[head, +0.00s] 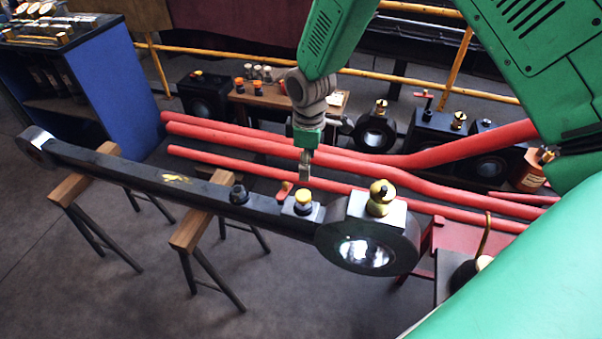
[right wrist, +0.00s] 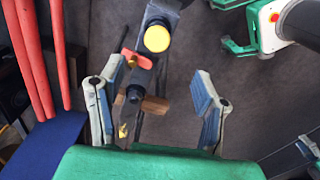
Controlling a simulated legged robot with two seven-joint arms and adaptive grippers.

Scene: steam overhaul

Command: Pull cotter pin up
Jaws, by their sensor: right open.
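A long black connecting rod (head: 150,179) lies across wooden trestles. A small red piece with a brass-coloured middle (head: 284,189) stands on its top between a black nut (head: 239,194) and a yellow-topped cap (head: 303,198). It looks like the cotter pin, but its lower part is hidden. It also shows in the right wrist view (right wrist: 139,59), with the yellow cap (right wrist: 157,39) beyond it. My right gripper (head: 306,178) points down just above the rod, near the red piece. In the right wrist view its fingers (right wrist: 157,95) are wide apart with nothing gripped.
The rod's big ring end (head: 335,250) carries a brass oil cup (head: 380,197). Red pipes (head: 350,176) run behind the rod. Wooden trestles (head: 205,232) stand below it. A blue cabinet (head: 118,85) is at the left. The floor in front is clear.

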